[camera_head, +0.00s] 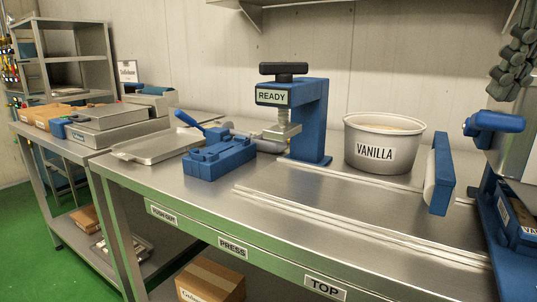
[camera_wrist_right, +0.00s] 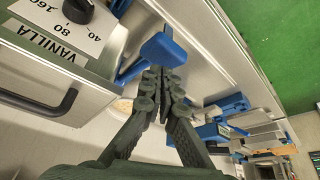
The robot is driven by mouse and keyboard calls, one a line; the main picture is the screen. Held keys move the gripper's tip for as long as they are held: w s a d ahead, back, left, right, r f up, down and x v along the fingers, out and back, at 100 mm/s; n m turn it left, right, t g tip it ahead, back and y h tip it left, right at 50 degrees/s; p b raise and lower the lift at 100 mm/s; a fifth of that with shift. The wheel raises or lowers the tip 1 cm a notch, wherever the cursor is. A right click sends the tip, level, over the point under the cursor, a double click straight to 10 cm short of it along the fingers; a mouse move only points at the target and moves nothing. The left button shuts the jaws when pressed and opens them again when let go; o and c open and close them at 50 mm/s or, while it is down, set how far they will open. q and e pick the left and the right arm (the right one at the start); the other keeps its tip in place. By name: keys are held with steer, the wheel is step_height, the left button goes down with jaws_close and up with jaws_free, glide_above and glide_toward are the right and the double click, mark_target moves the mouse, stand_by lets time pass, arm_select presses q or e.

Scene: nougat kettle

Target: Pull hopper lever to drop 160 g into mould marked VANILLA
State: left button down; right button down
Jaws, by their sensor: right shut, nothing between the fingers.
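The hopper, a steel box (camera_wrist_right: 110,50) at the left of the right wrist view, carries a VANILLA label (camera_wrist_right: 62,50), a black dial knob (camera_wrist_right: 77,10) with marks 40, 80 and 160, and a black bar handle. Its blue lever ends in a thick blue grip (camera_head: 495,121), also seen just beyond my fingertips in the wrist view (camera_wrist_right: 163,47). My right gripper (camera_head: 502,88) is shut and empty, close to the grip; contact cannot be told. A blue mould (camera_head: 518,222), with a partly cut-off label, sits low at the right edge. My left gripper is not in view.
A pale-filled metal tub (camera_head: 375,153) marked VANILLA stands on the steel bench (camera_head: 215,215). A blue-and-white upright paddle (camera_head: 440,175) stands between it and the hopper. A blue press (camera_head: 310,120) showing READY and a blue fixture (camera_head: 218,160) stand left. Bench rails run rightward, clear.

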mark_target(497, 129)
stand_by(0.4)
steer(key=shift+f+b, duration=1.1)
steer(key=shift+f, duration=1.85)
steer(key=shift+f+p, duration=0.25)
steer(key=shift+p, duration=0.15)
steer(key=shift+r, duration=0.1)
step_height(497, 129, up, 3)
steer(key=p, duration=0.2)
steer(key=shift+f+p, duration=0.2)
steer(key=shift+p, duration=0.15)
steer(key=shift+r, duration=3.65)
